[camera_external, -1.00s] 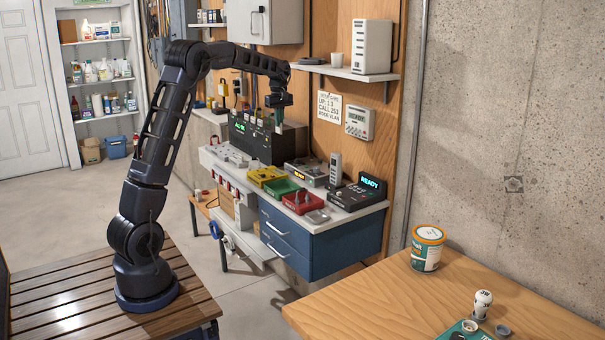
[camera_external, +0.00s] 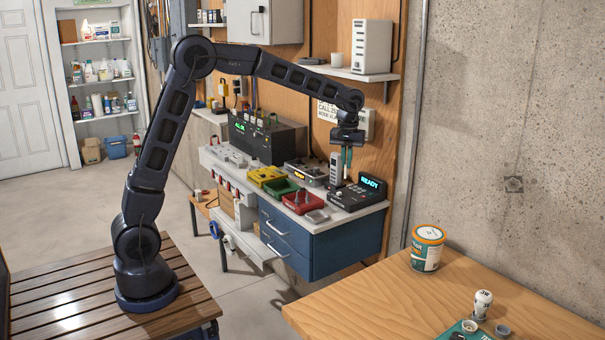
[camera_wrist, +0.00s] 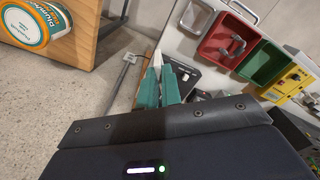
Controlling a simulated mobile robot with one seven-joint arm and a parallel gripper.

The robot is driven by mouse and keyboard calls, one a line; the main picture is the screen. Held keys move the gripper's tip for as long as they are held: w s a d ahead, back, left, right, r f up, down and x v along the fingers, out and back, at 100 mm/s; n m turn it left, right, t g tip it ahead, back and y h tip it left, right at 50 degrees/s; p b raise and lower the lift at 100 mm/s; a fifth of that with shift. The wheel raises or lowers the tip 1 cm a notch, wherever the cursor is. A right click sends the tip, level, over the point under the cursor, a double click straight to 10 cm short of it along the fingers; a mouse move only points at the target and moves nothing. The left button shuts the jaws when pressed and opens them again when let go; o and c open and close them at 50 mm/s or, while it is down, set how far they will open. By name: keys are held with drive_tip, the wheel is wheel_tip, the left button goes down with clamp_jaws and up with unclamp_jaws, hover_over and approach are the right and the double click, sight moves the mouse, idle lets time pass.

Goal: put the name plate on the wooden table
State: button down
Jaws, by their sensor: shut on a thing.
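My gripper (camera_external: 346,160) hangs fingers-down above the right end of the workbench, in front of the wooden wall panel. In the wrist view its green fingers (camera_wrist: 158,82) are shut on a thin pale piece (camera_wrist: 157,58), seen nearly edge-on, which I take to be the name plate. Its face and any writing are not visible. The wooden table (camera_external: 385,295) is at the lower right, apart from and nearer the camera than my gripper. Its edge also shows at the upper left of the wrist view (camera_wrist: 88,40).
A tub (camera_external: 427,250) stands at the table's back edge; a white bottle-like item (camera_external: 482,303) and a green mat (camera_external: 463,330) are at its front right. The table's left and middle are clear. On the workbench are red (camera_external: 303,203) and green (camera_external: 282,188) bins and a READY device (camera_external: 358,194).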

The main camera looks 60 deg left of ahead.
drive_tip(key=s+d+f+m, duration=0.1)
drive_tip(key=s+d+m, duration=0.25)
drive_tip(key=d, duration=0.75)
drive_tip(key=s+d+f+m, duration=0.2)
drive_tip(key=d+m, duration=0.3)
drive_tip(key=d, duration=0.5)
drive_tip(key=s+d+f+m, duration=0.1)
drive_tip(key=s+d+m, duration=0.25)
drive_tip(key=d, duration=0.75)
wheel_tip(320, 180, down, 20)
drive_tip(key=shift+w+r, duration=0.15)
drive_tip(key=shift+r, duration=0.05)
drive_tip(key=shift+f, duration=0.15)
drive_tip(key=c, duration=1.6)
unclamp_jaws()
